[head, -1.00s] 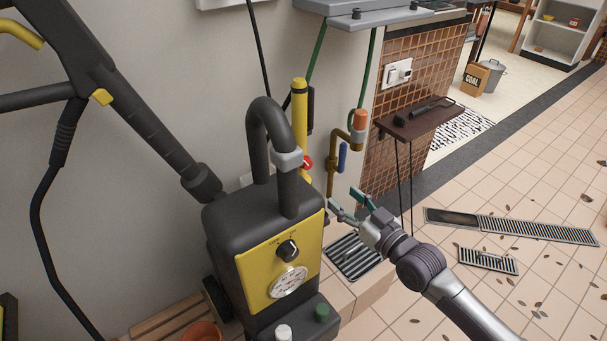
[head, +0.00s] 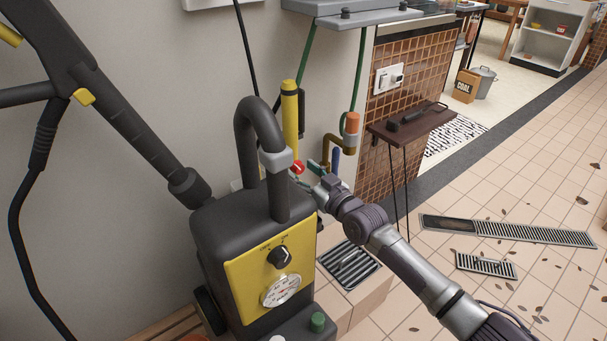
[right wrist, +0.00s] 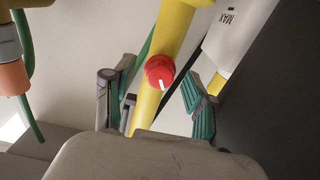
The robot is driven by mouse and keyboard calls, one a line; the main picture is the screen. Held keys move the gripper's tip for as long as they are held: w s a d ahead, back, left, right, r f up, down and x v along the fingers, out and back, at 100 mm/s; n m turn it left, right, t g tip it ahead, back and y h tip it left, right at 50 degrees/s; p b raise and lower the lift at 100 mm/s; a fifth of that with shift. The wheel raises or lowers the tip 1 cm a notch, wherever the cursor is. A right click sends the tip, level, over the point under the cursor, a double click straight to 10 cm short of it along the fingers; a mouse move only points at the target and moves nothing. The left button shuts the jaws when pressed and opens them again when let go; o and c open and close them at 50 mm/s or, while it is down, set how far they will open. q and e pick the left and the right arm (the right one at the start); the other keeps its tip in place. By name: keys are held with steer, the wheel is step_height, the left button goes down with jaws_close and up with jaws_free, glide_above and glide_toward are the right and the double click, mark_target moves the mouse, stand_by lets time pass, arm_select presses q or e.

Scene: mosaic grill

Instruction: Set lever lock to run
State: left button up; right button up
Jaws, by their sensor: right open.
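A round red knob (head: 297,167) with a white mark sits on an upright yellow tube (head: 290,120) behind the pressure washer. In the right wrist view the red knob (right wrist: 160,72) faces me, its white mark pointing down and slightly right. No "run" label is legible, and I cannot tell for sure that this knob is the lever lock. My right gripper (head: 312,170) is open at the red knob. In the right wrist view its green-padded fingers (right wrist: 157,95) stand left and right of the yellow tube, with the knob between them and no clear contact. My left gripper is out of view.
The black and yellow pressure washer (head: 235,235) stands left of my right arm, its black pipe loop (head: 243,140) close by. A brass pipe with an orange cap (head: 352,122) is just right. A dark shelf (head: 415,126) juts out farther right.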

jaws_close()
steer(key=shift+m, duration=0.4)
steer(key=shift+m+b, duration=0.35)
steer(key=shift+m, duration=2.75)
jaws_free()
steer(key=shift+s+d, duration=0.1)
